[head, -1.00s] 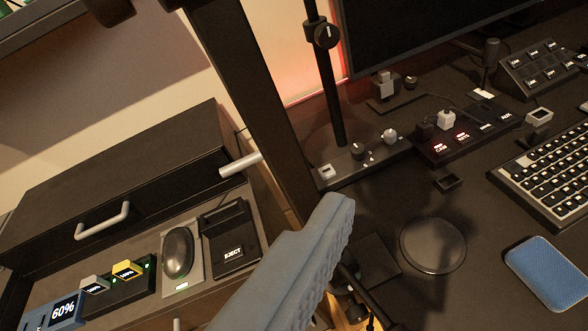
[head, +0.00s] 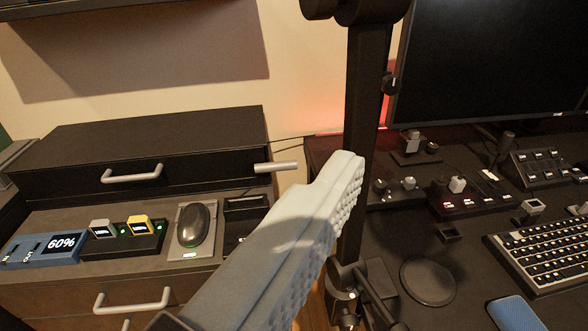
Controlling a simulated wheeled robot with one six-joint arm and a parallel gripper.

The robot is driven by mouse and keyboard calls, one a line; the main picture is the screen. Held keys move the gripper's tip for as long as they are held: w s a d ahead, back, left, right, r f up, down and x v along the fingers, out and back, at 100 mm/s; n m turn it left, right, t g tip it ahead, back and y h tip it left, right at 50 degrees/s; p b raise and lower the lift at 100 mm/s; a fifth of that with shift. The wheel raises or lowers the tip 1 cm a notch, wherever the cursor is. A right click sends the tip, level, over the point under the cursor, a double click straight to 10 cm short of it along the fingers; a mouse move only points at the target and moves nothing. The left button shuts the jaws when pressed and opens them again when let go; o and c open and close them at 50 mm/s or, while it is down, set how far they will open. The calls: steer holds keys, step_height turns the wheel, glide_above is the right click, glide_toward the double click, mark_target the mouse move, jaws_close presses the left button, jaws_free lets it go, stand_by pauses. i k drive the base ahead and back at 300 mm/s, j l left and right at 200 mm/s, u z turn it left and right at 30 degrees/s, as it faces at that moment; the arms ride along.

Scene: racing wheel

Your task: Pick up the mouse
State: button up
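The black mouse (head: 193,226) sits on a grey charging pad (head: 188,254) on the drawer unit's lower shelf at left.
A battery dock (head: 124,238) stands left of the mouse, and a black box (head: 245,207) stands right of it, partly behind my finger. The drawer unit (head: 140,150) rises behind. A dark post (head: 366,90), keyboard (head: 545,262) and monitor (head: 490,60) are at right.

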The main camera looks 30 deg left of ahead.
mark_target(193, 222)
steer(key=u, duration=0.4)
steer(key=i+j+u, duration=0.1)
steer(key=u, duration=0.7)
steer(key=i, duration=0.1)
